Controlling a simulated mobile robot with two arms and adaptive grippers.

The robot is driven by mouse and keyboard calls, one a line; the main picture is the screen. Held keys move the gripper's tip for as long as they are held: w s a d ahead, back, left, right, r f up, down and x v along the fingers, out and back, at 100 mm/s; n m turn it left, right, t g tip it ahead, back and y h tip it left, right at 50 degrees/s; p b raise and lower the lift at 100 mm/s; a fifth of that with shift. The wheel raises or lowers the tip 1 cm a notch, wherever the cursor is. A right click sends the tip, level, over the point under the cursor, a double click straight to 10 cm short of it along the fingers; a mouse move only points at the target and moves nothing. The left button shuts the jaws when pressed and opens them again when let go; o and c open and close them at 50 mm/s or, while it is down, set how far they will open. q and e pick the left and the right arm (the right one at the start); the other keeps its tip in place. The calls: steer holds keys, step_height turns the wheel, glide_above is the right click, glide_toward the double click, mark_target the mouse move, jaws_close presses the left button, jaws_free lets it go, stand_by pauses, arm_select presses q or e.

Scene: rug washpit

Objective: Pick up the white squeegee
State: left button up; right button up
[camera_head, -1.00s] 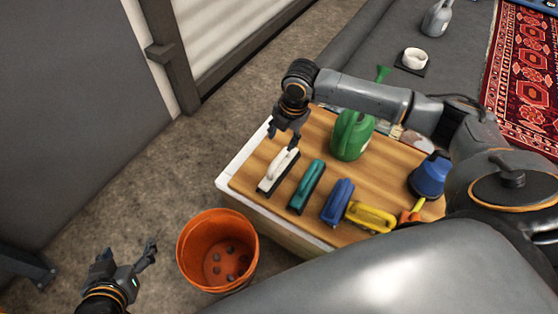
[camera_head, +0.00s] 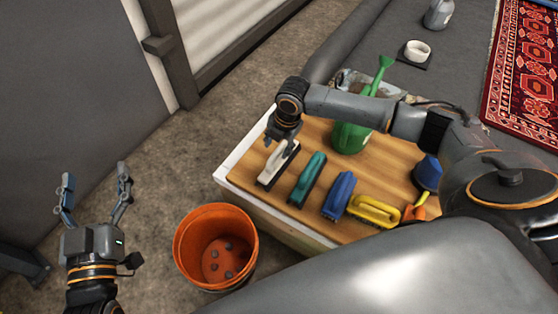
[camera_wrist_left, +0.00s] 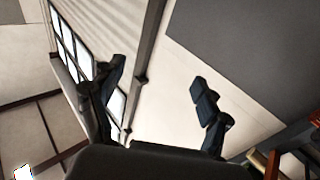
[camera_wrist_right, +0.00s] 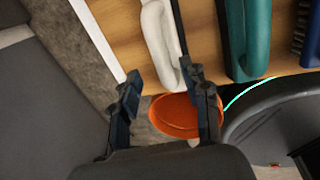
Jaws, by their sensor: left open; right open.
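The white squeegee (camera_head: 275,168) lies at the left end of the wooden table top, beside a teal one. My right gripper (camera_head: 281,145) is open over its far end. In the right wrist view the open fingers (camera_wrist_right: 165,98) point toward the white squeegee (camera_wrist_right: 158,40), whose handle end lies between and just beyond the fingertips. I cannot tell whether they touch it. My left gripper (camera_head: 95,185) is open and empty, held over the floor to the left of the table; its spread fingers also show in the left wrist view (camera_wrist_left: 160,85).
Right of it lie a teal squeegee (camera_head: 308,178), a blue brush (camera_head: 339,195) and a yellow brush (camera_head: 374,211). A green watering can (camera_head: 350,137) stands behind, partly covered by my right arm. An orange bucket (camera_head: 216,247) stands on the floor before the table (camera_head: 240,163).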

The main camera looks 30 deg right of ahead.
mark_target(277, 152)
steer(key=f+b, duration=0.1)
steer(key=f, duration=0.3)
steer(key=shift+a+b, duration=0.2)
steer(key=shift+b, duration=0.2)
arm_select(q)
steer(key=s+r+t+h, duration=0.2)
steer(key=r+t, duration=0.3)
steer(key=r, duration=0.3)
steer(key=shift+s+d+r+t, duration=0.2)
steer(key=shift+s+t, duration=0.1)
steer(key=shift+s, duration=0.25)
arm_select(e)
steer(key=shift+w, duration=0.1)
jaws_close()
